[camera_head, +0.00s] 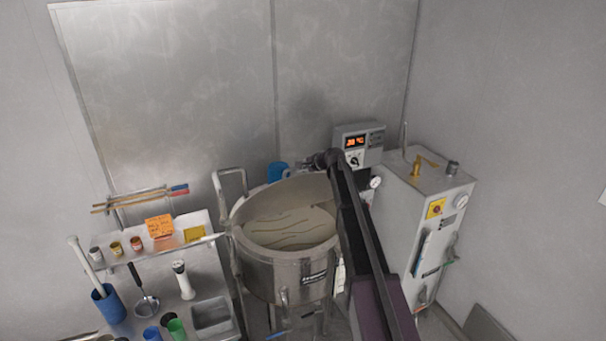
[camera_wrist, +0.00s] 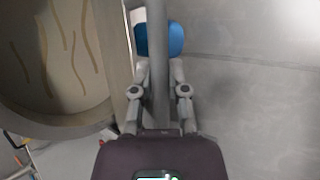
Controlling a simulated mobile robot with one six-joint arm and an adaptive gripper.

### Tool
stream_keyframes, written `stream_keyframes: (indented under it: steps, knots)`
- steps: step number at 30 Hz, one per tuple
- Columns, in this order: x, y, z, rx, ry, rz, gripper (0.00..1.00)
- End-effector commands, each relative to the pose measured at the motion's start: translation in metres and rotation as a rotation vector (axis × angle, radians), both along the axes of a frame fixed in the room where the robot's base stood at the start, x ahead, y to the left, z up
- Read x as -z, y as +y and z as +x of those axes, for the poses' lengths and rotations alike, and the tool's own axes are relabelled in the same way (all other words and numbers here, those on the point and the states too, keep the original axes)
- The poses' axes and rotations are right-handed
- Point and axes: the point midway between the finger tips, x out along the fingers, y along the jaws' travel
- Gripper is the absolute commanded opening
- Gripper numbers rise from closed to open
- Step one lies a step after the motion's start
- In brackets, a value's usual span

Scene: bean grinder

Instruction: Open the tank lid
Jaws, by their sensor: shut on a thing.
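The metal tank (camera_head: 285,272) stands in the middle of the head view. Its top is open, showing a pale interior with dark wavy lines; the tank interior (camera_wrist: 62,50) also fills the left of the wrist view. The lid seems raised at the back of the rim, but its outline is hard to separate from the tank wall. My gripper (camera_head: 318,160) is at the back right of the tank, above its rim. In the wrist view my gripper (camera_wrist: 158,88) is shut on a grey bar (camera_wrist: 158,55), apparently the lid handle. My arm hides the tank's right side.
A grey cabinet (camera_head: 405,220) with gauges stands close on the right, with a control box (camera_head: 358,145) behind. A blue object (camera_head: 277,171) is behind the tank. A shelf cart (camera_head: 155,262) with cups and tools stands left. Walls close off the back and right.

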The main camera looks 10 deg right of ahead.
Motion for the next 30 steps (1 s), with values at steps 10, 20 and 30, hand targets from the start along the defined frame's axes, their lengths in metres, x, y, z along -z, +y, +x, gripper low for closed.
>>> stream_keyframes:
  steps: [10,20,30]
  knots:
    - [-0.013,0.006,0.029,0.002,-0.002,0.000,0.00]
    - [-0.013,0.007,0.029,0.001,-0.002,-0.001,0.00]
    - [-0.013,0.009,0.029,0.000,-0.001,0.000,0.55]
